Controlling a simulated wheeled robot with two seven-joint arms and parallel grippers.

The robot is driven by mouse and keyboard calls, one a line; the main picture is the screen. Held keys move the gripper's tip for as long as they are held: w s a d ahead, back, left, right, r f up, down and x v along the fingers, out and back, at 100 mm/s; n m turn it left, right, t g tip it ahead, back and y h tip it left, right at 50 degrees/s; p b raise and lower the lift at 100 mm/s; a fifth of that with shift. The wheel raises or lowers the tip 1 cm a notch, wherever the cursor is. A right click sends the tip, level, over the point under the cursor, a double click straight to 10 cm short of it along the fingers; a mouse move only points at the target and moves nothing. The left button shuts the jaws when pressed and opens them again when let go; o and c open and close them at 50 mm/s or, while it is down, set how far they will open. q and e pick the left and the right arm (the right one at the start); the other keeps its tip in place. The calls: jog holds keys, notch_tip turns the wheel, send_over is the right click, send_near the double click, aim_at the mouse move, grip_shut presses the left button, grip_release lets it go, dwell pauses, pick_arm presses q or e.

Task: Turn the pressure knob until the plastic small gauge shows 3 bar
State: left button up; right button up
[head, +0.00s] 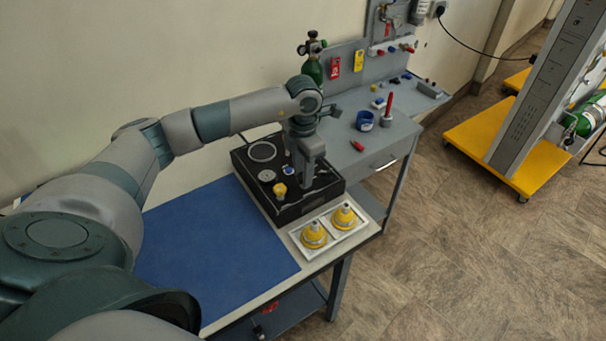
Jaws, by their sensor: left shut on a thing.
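The black trainer panel (318,197) sits on the bench. On its top are a large round gauge (262,151), a small pale gauge (267,176) in front of it, and a yellow knob (280,188). Their readings are too small to tell. My left gripper (307,178) points down onto the right part of the panel top. It is shut on what seems to be the pressure knob, which the fingers and wrist hide. My right gripper is not in view.
A white tray (329,232) with two yellow fittings stands at the panel's front right. A blue mat (215,240) lies clear at the left. Behind are a green cylinder (312,70), a blue cup (364,121) and a red-handled tool (388,105).

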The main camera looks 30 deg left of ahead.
pick_arm(q)
jog(key=shift+m, duration=0.3)
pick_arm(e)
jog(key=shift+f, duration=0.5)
pick_arm(q)
jog(key=o, duration=1.1)
jog(key=shift+c, duration=0.2)
jog(key=shift+r, duration=0.15)
jog(key=shift+r+b, duration=0.5)
jog(key=shift+r, duration=0.1)
notch_tip(320, 180, up, 16)
jog(key=b, duration=0.4)
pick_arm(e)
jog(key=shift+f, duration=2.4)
